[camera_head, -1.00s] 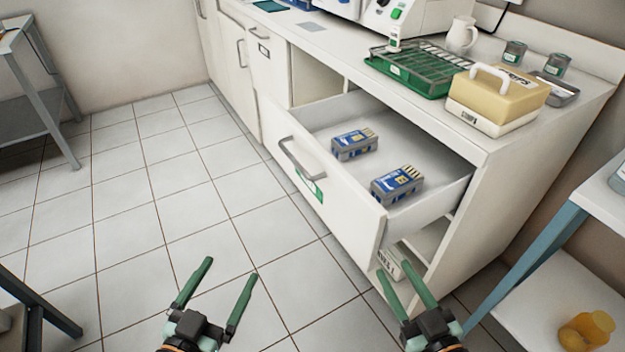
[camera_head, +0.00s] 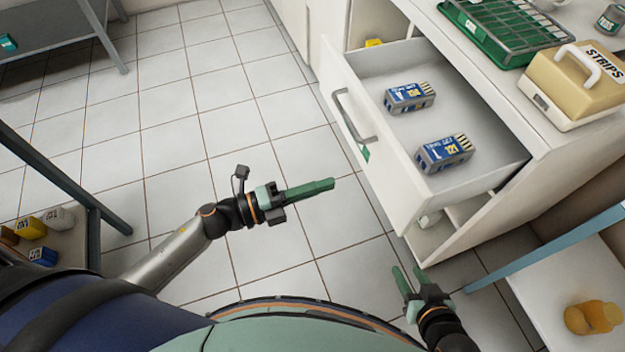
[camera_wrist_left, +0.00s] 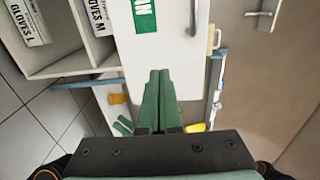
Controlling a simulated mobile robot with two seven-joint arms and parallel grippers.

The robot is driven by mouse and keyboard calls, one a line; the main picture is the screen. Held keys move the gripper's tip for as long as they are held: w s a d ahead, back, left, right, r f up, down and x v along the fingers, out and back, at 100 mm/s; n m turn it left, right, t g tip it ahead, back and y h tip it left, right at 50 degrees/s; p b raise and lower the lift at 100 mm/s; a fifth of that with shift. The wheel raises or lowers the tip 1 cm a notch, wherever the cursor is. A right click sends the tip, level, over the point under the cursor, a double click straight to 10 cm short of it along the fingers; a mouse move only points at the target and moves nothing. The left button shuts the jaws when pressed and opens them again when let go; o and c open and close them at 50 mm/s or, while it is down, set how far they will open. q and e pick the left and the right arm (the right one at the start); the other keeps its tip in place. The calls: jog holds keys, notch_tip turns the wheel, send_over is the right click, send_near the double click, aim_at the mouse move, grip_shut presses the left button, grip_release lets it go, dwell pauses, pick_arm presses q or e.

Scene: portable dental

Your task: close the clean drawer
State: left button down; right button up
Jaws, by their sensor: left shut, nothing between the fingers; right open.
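The drawer (camera_head: 398,188) stands pulled out of the white cabinet, with two blue and grey boxes, one at the back (camera_head: 409,97) and one nearer (camera_head: 444,153), lying inside. Its front carries a grey bar handle (camera_head: 352,118) and a green label, whose wording I cannot read in the head view. My left gripper (camera_head: 333,184) is shut and empty, left of the drawer front and apart from it, pointing towards it. In the left wrist view its shut fingers (camera_wrist_left: 160,75) point at a white panel with a green label (camera_wrist_left: 145,16). My right gripper (camera_head: 409,272) is open and empty, below the drawer's near corner.
On the counter stand a green rack (camera_head: 500,30) and a beige box marked STRIPS (camera_head: 580,75). Tiled floor left of the drawer is clear.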

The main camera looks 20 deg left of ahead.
aim_at(379, 167)
pick_arm(q)
jog(key=x, duration=0.9)
jog(key=shift+w+d, duration=0.15)
